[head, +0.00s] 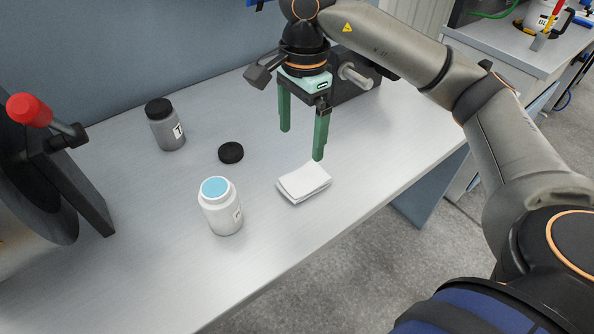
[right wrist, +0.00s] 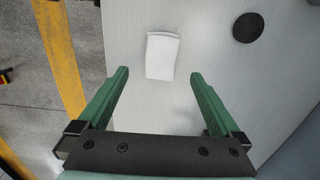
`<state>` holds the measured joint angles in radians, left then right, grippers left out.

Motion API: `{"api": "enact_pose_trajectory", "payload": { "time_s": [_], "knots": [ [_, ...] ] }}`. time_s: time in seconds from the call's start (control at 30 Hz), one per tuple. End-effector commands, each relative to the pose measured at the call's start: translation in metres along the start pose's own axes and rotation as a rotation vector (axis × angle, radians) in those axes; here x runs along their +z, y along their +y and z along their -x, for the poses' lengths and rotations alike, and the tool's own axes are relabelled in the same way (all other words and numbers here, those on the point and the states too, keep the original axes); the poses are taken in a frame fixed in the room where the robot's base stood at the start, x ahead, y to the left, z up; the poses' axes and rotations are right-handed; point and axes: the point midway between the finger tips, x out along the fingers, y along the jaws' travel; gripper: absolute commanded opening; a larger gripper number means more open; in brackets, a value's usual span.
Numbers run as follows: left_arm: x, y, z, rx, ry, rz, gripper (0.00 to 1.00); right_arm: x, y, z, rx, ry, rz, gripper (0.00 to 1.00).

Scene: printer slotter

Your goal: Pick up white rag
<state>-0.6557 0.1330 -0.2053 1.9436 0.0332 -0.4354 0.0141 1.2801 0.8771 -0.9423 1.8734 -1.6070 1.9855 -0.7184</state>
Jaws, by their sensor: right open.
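The white rag (head: 305,182) lies folded on the grey table, right of the open white jar. It also shows in the right wrist view (right wrist: 162,56), ahead of the fingertips and between their lines. My right gripper (head: 302,145) has two green fingers spread apart with nothing between them. It hangs above the table, behind the rag in the head view and apart from it. The right wrist view shows the same open gripper (right wrist: 159,74). My left gripper is in neither view.
An open white jar (head: 222,214) with blue contents stands left of the rag. A black lid (head: 231,152) lies behind it, also visible in the right wrist view (right wrist: 248,28). A grey jar (head: 166,130) with a black cap stands farther back. A red-knobbed machine (head: 40,112) stands at left.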

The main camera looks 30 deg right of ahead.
Motion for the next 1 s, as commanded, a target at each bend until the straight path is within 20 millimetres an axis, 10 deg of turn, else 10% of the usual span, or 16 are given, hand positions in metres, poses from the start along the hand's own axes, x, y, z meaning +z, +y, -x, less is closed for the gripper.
{"api": "enact_pose_trajectory", "payload": {
  "time_s": [1.0],
  "knots": [
    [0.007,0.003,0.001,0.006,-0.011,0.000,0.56,-0.016,-0.004,-0.119,-0.005,0.035,-0.005,1.00]
  ]
}}
